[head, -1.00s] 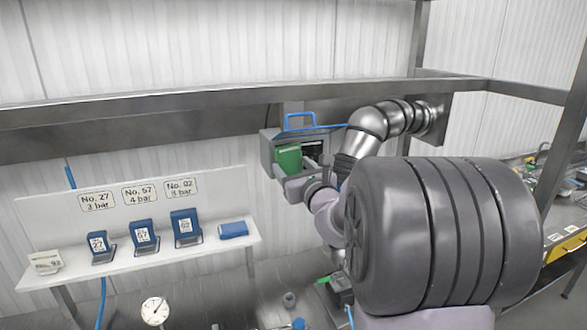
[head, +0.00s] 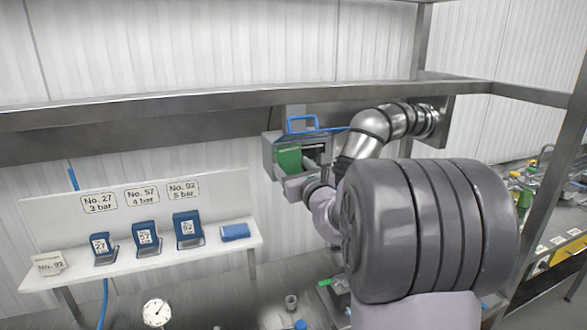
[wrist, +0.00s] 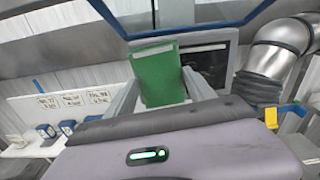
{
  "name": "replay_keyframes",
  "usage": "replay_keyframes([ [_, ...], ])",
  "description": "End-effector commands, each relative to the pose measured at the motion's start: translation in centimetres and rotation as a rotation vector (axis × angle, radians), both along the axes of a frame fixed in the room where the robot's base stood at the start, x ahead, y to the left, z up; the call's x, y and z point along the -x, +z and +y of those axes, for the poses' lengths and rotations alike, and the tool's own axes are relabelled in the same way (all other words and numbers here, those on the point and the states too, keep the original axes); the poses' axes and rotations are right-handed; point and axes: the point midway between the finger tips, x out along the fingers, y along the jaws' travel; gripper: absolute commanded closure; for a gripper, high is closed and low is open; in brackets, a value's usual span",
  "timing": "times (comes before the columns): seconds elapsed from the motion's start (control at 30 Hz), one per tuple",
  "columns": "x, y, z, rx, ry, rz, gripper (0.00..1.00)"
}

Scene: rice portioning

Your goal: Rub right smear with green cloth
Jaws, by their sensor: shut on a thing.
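The green cloth (head: 288,159) is held upright at the front of a grey housing (head: 268,158) with a blue handle (head: 301,121). The cloth (wrist: 160,73) also shows in the wrist view, between the two grey fingers of my gripper (wrist: 160,92). My gripper (head: 297,183) is shut on it. Behind and right of the cloth is a dark panel (wrist: 208,64) in a pale frame. I cannot tell whether the cloth touches the panel.
A silver duct (head: 378,128) runs from the housing's right side to the wall. A steel beam (head: 150,108) crosses above. A gauge (head: 156,312) stands below.

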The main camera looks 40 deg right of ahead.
Motion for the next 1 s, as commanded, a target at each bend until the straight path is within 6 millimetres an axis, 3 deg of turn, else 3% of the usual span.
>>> replay_keyframes([
  [0.77, 1.9, 0.1, -7.4, 0.001, -0.002, 0.001, 0.7],
  [1.0, 2.2, -0.1, -7.9, 0.0, 0.0, 0.0, 0.7],
])
